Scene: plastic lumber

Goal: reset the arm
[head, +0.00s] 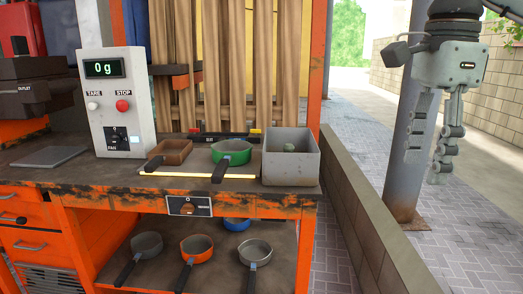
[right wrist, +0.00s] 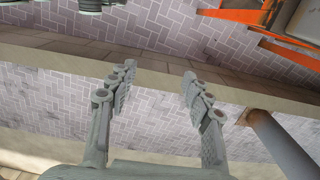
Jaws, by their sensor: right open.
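My right gripper (head: 426,165) hangs in the air at the right of the head view, fingers pointing down, in front of a grey post. It is open and empty. In the right wrist view its two fingers (right wrist: 158,90) are spread apart with nothing between them, above a low wall and brick paving. It is well to the right of the workbench and touches nothing that I can see. My left gripper is not in view.
The orange workbench (head: 120,200) holds a scale display box (head: 116,105), a brown pan (head: 170,152), a green pan (head: 232,151) and a grey bin (head: 291,168). Several pans sit on its lower shelf. A low wall (head: 365,215) and grey post (head: 405,150) stand at right.

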